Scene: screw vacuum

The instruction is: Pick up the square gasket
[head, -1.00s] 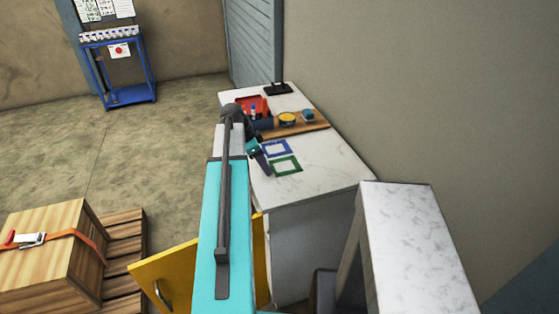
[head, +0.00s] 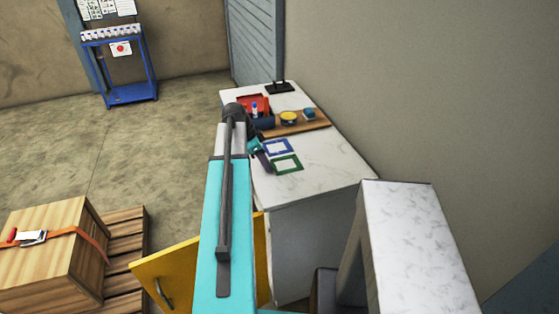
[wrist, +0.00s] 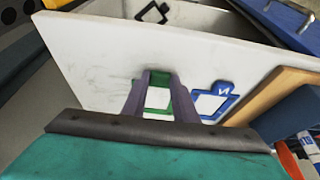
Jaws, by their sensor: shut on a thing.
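A green square gasket (head: 290,171), a thin open frame, is at the near part of the white table top. It also shows in the wrist view (wrist: 157,112), between and beyond the fingers. My gripper (head: 266,166) is at its left edge, low over the table. In the wrist view my gripper (wrist: 159,76) has its two purple fingers shut on a side of the green gasket. Whether the gasket is clear of the table cannot be told. A similar blue square frame (head: 277,140) lies just behind it, apart from the fingers; it also shows in the wrist view (wrist: 231,101).
A wooden board (head: 300,127) with a yellow round item (head: 289,118) and a small blue item (head: 309,113) lies behind the frames. A red tray (head: 250,101) stands farther back. A wall borders the table's right side. The table's near right corner is clear.

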